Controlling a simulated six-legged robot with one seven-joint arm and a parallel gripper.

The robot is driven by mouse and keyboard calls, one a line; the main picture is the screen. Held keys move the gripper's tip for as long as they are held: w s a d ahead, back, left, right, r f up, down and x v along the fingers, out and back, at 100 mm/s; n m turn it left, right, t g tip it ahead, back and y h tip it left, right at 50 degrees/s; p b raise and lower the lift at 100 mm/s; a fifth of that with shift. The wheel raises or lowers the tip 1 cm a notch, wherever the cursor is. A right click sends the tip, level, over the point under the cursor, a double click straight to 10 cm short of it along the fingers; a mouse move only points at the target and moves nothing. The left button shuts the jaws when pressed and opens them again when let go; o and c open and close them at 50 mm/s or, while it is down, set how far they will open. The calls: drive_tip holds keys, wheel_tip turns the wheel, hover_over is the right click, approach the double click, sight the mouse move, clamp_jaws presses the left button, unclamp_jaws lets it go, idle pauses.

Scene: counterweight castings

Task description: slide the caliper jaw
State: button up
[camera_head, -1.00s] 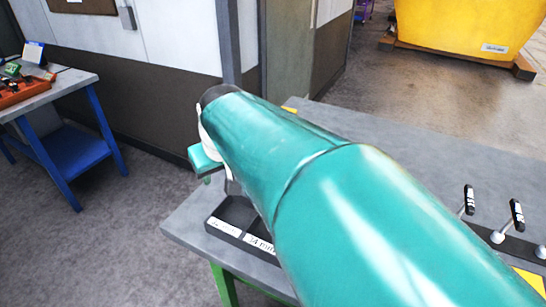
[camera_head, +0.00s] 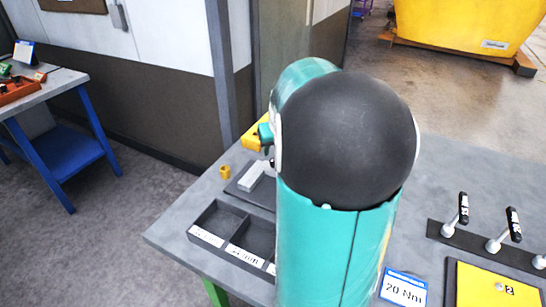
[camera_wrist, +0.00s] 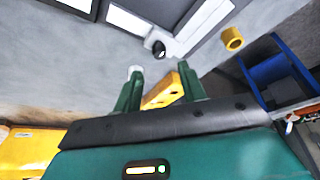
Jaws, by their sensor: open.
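A light grey caliper-like part (camera_head: 257,176) lies on a dark plate at the table's back left, partly hidden by my arm in the head view. In the wrist view its pale bar (camera_wrist: 197,22) runs toward the top edge, with a round black knob (camera_wrist: 158,48) beside its near end. My gripper (camera_wrist: 160,88) is open in the wrist view, its two green fingers apart and pointing toward the knob. They hold nothing that I can see. A yellow piece (camera_wrist: 163,93) shows in the gap behind the fingers; I cannot tell whether they touch it.
A small yellow cylinder (camera_head: 225,172) stands beside the dark plate. A black divided tray (camera_head: 213,218) with labels lies at the table's near left. Levers (camera_head: 496,241), a yellow panel (camera_head: 497,285) and a "20 Nm" card (camera_head: 404,286) are at right. A wall post (camera_head: 220,75) rises behind.

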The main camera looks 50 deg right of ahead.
hover_over(263, 174)
drive_tip(key=s+d, duration=0.2)
drive_tip(key=d, duration=0.1)
drive_tip(key=f, duration=0.6)
drive_tip(key=shift+w, duration=0.2)
clamp_jaws()
